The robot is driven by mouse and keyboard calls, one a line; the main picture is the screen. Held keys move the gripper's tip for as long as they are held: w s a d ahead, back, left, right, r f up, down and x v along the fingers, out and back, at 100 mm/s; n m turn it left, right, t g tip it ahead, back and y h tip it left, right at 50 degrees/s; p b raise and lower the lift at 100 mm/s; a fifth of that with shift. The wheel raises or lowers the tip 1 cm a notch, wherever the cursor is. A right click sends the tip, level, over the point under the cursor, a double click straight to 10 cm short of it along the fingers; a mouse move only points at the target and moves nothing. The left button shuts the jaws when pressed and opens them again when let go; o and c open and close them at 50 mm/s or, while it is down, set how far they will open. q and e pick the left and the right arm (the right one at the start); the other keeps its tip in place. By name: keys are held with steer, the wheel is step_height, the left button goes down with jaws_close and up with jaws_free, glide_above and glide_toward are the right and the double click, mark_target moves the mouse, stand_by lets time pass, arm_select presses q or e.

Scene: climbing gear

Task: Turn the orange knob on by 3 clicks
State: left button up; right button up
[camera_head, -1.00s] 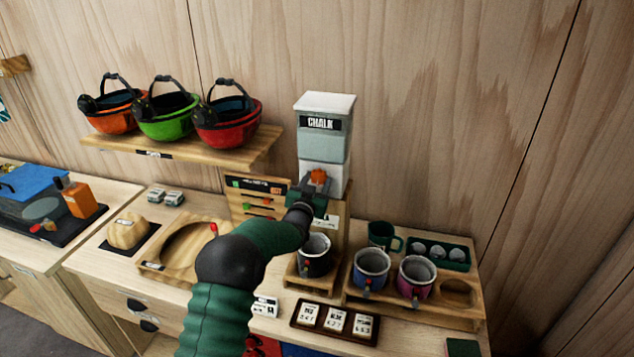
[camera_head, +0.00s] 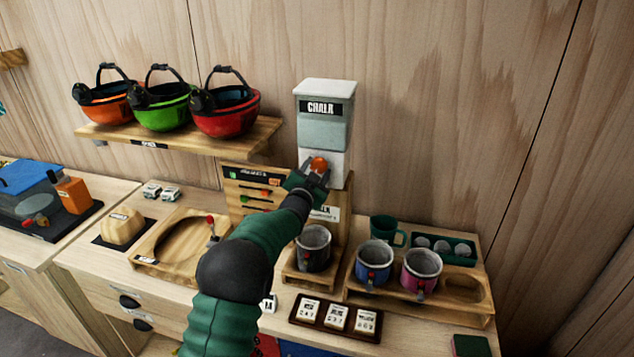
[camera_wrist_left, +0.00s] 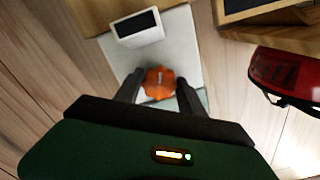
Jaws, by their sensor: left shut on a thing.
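The orange knob (camera_head: 319,163) is on the front of the white lower part of the chalk dispenser (camera_head: 324,120). My left gripper (camera_head: 316,170) is at the knob, tilted, with its jaws on it. In the left wrist view the orange knob (camera_wrist_left: 159,82) sits between the two dark fingers of my left gripper (camera_wrist_left: 159,88), one on each side. A dark chalk bag (camera_head: 313,248) stands on a wooden stand below the dispenser. My right gripper is not in view.
Blue and pink chalk bags (camera_head: 374,262) stand in a wooden holder at the right, before a green mug (camera_head: 387,230). A tray of cards (camera_head: 336,318) lies in front. Helmets (camera_head: 226,110) sit on a shelf at the left.

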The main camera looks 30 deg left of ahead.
arm_select(q)
steer(key=m+b, duration=0.2)
steer(key=b, duration=0.1)
steer(key=m+b, duration=0.6)
steer(key=shift+f, duration=0.3)
steer(key=m+b, duration=0.2)
steer(key=m, duration=0.1)
steer(key=shift+r+m+b, duration=0.1)
steer(key=shift+m+b, duration=0.7)
steer(key=shift+m, duration=0.4)
steer(key=o, duration=1.1)
steer(key=shift+o, duration=1.4)
steer(key=shift+r, duration=0.15)
